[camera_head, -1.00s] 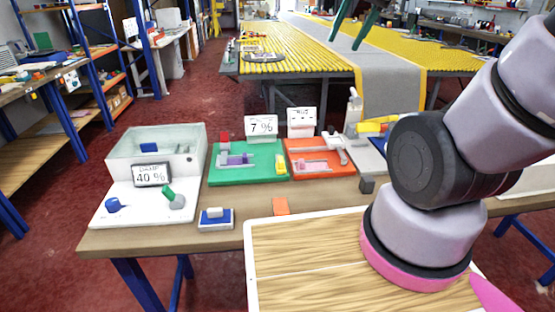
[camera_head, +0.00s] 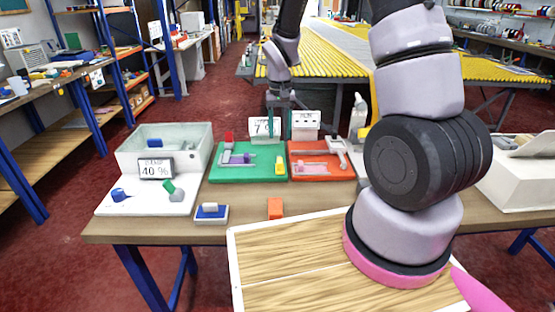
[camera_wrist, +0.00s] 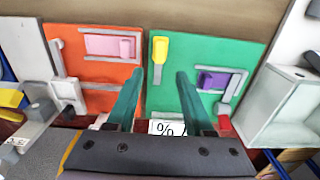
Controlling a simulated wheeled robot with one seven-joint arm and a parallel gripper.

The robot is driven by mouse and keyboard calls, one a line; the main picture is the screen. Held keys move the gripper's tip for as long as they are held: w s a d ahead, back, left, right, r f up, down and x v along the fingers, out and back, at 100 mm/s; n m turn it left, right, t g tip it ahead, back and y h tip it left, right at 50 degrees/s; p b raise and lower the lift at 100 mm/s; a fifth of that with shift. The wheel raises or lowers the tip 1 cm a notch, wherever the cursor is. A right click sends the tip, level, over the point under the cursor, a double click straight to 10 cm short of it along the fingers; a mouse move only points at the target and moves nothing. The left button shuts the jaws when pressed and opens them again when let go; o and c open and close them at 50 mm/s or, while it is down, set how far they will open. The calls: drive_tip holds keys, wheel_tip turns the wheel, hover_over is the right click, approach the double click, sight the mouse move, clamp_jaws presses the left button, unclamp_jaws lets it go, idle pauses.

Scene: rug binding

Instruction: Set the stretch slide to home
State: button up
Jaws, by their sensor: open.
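A green board (camera_head: 230,175) and an orange-red board (camera_head: 318,173) lie side by side on the table. The green board carries a purple slide block (camera_head: 238,159) in a grey track and a yellow block (camera_head: 280,167); the orange-red board carries a pink slide block (camera_head: 304,167) in a pale track. I cannot read which is labelled stretch. In the wrist view the purple block (camera_wrist: 213,80) and pink block (camera_wrist: 126,47) show upside-round. My gripper (camera_wrist: 159,78) is open and empty, above the boards' display end, its fingers either side of the boards' shared edge.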

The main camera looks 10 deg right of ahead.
sight(280, 160)
wheel_tip(280, 160, down, 10)
drive_tip(key=shift+f, duration=0.25)
idle(0.3)
clamp_jaws()
idle(1.3)
